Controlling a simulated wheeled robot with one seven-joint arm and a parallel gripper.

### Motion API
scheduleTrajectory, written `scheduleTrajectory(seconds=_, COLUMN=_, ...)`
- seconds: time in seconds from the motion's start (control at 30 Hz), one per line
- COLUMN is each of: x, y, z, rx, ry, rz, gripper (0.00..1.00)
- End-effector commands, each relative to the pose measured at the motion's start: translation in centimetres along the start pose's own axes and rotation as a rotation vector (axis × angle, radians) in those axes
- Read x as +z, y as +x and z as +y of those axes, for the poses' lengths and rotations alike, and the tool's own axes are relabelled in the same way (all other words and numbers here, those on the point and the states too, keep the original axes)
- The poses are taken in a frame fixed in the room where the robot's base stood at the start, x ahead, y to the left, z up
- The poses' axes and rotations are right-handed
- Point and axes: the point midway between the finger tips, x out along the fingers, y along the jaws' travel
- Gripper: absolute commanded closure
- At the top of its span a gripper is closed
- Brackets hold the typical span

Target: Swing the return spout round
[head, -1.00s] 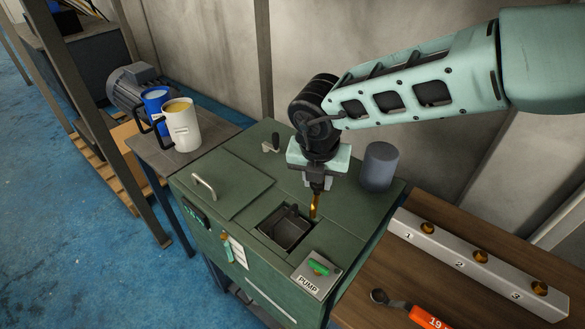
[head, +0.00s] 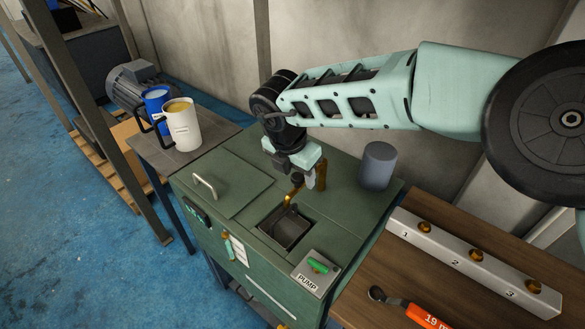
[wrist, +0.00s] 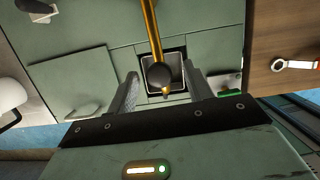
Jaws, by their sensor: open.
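The return spout (head: 290,196) is a thin brass pipe with a dark round knob (wrist: 160,76) near its end. In the wrist view the pipe (wrist: 152,30) runs down from the top edge, and its tip appears across the square opening (wrist: 176,64) in the green cabinet. In the head view the tip is by the opening's back edge (head: 285,228). My gripper (head: 309,179) is over the spout, partly hiding it. In the wrist view the fingers of my gripper (wrist: 163,82) are apart, one each side of the knob, with visible gaps; depth is unclear.
The green cabinet top (head: 240,160) has a lid handle (head: 205,186), a grey cylinder (head: 377,166) and a PUMP switch box (head: 316,272). White (head: 181,125) and blue (head: 156,103) jugs stand left. A numbered block (head: 470,262) and an orange-handled tool (head: 428,317) lie right.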

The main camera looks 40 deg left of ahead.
Motion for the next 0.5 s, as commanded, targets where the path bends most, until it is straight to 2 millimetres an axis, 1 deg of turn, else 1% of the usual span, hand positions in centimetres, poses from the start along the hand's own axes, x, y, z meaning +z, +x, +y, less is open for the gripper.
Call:
scheduleTrajectory(seconds=0.17, x=0.3, y=-1.1, z=0.0, rx=0.001, ry=-0.001, rz=0.000, gripper=0.49)
scheduleTrajectory(seconds=0.5, x=1.1, y=-4.4, z=0.0, rx=0.001, ry=-0.001, rz=0.000, gripper=0.49)
